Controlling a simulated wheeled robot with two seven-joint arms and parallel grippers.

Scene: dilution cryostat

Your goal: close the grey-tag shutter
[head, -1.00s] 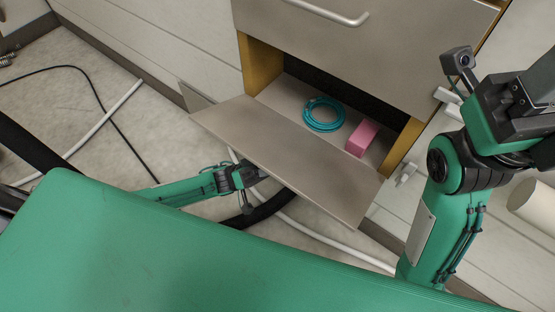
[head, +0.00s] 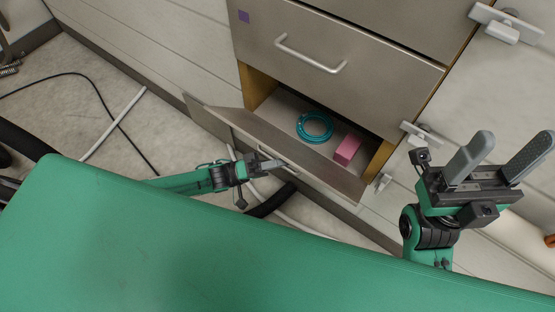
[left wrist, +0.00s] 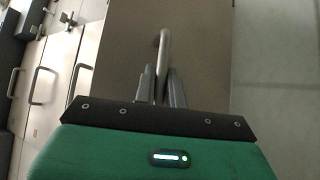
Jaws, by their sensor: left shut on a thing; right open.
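A grey-brown flap shutter (head: 215,122) at the bottom of the cabinet stands partly open, tilted outward from its opening. No grey tag is visible on it. My left gripper (head: 268,165) is at the flap's outer face, shut on its bar handle (left wrist: 163,48). The left wrist view shows the fingers (left wrist: 158,78) closed around that handle. Inside the opening lie a coiled teal cable (head: 315,127) and a pink block (head: 347,149). My right gripper (head: 512,148) is open and empty at the right, with its fingers pointing up.
Above the opening is a closed grey-brown front (head: 340,85) with a bar handle (head: 310,55) and a purple tag (head: 244,16). White latches (head: 422,134) sit on the cabinet at the right. Black and white hoses cross the floor (head: 60,100) at the left.

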